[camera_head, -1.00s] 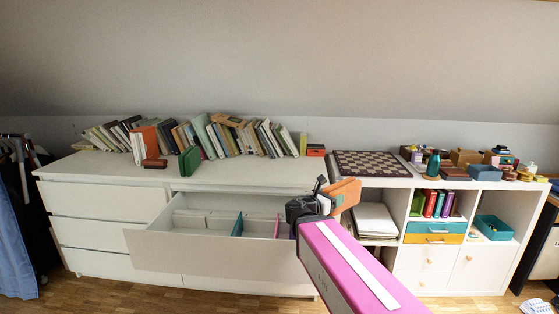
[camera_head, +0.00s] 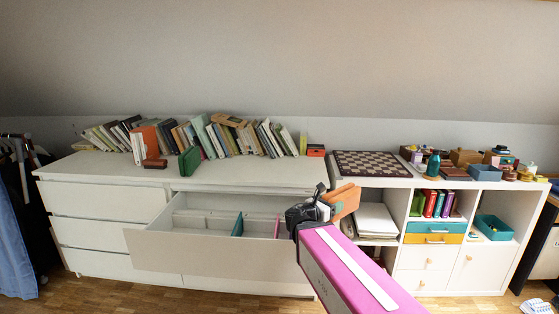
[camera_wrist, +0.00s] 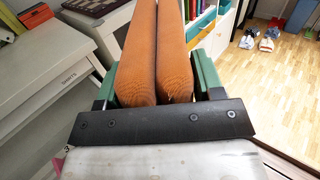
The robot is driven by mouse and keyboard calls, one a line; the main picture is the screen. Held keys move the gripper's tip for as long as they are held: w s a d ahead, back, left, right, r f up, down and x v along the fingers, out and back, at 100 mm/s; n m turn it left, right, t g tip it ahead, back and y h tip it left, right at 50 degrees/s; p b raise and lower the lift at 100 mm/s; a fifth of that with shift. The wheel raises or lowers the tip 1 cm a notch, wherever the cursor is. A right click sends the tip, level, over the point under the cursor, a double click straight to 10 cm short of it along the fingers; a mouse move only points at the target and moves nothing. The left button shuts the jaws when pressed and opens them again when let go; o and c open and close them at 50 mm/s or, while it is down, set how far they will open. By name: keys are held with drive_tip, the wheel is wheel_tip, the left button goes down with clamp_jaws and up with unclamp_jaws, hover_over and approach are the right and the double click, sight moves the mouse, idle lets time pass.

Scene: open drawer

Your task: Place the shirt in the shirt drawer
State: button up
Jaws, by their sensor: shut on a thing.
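The open drawer (camera_head: 205,255) of the white dresser is pulled out to the left of my gripper. Inside it I see pale compartments, a teal upright piece (camera_head: 238,225) and a pink one (camera_head: 277,228).
Books (camera_head: 210,135) lean along the white dresser top (camera_head: 100,170). To the right stands a white shelf unit with a chessboard (camera_head: 372,163), teal and orange drawers (camera_head: 435,232) and a teal tray (camera_head: 493,228). A stack of white papers or cloths (camera_head: 375,220) lies in its left bay.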

sight(332, 196)
wheel_tip(332, 196, up, 4)
drive_tip(key=shift+f, duration=3.65)
drive_tip(key=shift+r, duration=3.45)
drive_tip(key=shift+f, duration=3.55)
drive_tip(key=shift+a, duration=0.1)
